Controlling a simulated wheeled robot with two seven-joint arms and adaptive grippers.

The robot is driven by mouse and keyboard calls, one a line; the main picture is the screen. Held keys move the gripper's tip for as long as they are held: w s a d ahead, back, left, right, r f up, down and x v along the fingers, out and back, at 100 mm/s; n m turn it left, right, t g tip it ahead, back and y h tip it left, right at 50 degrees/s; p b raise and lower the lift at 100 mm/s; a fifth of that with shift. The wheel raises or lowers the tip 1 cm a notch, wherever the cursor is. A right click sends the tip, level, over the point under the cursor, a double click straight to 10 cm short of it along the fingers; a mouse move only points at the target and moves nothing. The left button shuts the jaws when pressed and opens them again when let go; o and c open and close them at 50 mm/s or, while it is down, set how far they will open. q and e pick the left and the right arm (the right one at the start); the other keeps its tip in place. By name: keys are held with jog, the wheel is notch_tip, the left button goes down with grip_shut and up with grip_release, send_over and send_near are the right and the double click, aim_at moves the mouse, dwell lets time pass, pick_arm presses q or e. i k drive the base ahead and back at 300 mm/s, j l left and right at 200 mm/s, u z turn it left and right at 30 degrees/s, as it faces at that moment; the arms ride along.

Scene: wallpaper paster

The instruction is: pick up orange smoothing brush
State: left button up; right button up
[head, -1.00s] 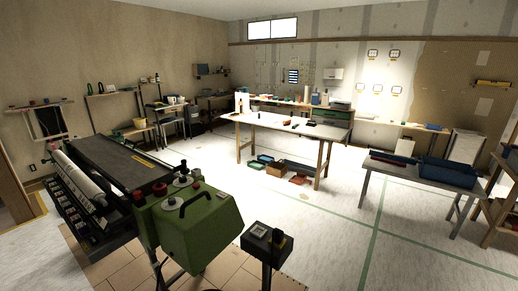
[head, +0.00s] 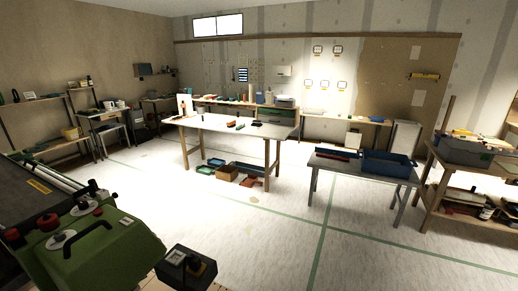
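I cannot make out the orange smoothing brush for certain. A small red-orange item (head: 231,124) lies on the long white-topped table (head: 205,122) in the middle of the room, too small to identify. A few dark items lie near it on the same table. Neither of my grippers is in view.
A green machine (head: 95,245) and a dark box on a stand (head: 186,268) are close at the lower left. A grey bench (head: 340,167) with a blue tub (head: 388,165) stands right of centre. A wooden shelf unit (head: 440,190) is at the right. The floor between is open.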

aim_at(232, 123)
jog(key=i+l+z, duration=0.65)
jog(key=i+z, duration=0.15)
jog(key=i, duration=0.7)
jog(key=i+l+u, duration=0.15)
jog(key=i+u, duration=0.2)
jog(key=i, duration=0.4)
jog(key=i+u, duration=1.45)
jog(key=u, duration=0.2)
jog(key=i+j+u, duration=0.1)
jog(key=i+u, duration=0.65)
jog(key=i+l+u, duration=0.2)
jog(key=i, duration=0.6)
jog(key=i+j, duration=0.15)
jog(key=i, duration=0.65)
jog(key=l+z, duration=0.05)
